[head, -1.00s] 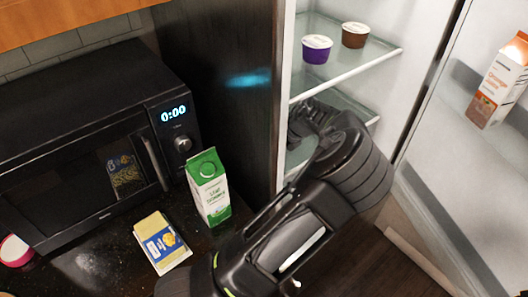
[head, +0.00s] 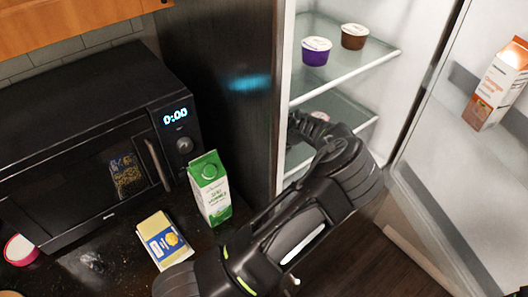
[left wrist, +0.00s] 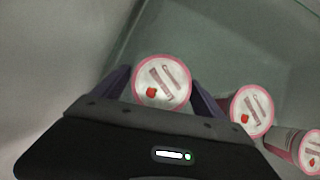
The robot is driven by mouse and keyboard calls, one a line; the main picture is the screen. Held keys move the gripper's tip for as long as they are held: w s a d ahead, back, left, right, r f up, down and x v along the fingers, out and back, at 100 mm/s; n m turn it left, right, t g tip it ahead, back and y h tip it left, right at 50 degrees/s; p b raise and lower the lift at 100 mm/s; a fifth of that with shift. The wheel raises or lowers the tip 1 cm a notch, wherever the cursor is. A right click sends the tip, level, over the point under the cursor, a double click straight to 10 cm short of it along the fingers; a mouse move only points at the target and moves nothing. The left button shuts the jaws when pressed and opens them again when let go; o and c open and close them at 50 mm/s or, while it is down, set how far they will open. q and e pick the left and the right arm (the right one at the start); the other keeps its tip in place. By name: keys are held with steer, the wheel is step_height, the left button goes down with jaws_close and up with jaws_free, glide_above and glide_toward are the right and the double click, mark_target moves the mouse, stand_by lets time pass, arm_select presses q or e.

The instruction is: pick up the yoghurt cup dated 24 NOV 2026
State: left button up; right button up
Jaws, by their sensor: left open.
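In the left wrist view, a pink-rimmed yoghurt cup (left wrist: 162,83) with a white lid and red fruit picture sits between the fingers of my open left gripper (left wrist: 160,77). I cannot tell whether the fingers touch it. A second pink cup (left wrist: 252,111) is right of the right finger, and a third pink cup (left wrist: 309,152) is at the right edge. Any dates are too small to read. In the head view my left gripper (head: 306,127) reaches into the fridge's lower shelf, largely hidden by my wrist; a pale lid (head: 320,116) shows beside it. My right gripper is not in view.
A purple cup (head: 316,51) and a brown cup (head: 354,36) stand on the glass shelf (head: 345,72) above my gripper. The open fridge door with an orange carton (head: 497,85) is at right. A green carton (head: 210,188) stands left of my arm.

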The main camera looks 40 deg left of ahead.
stand_by(0.4)
arm_select(q)
steer(key=c, duration=1.5)
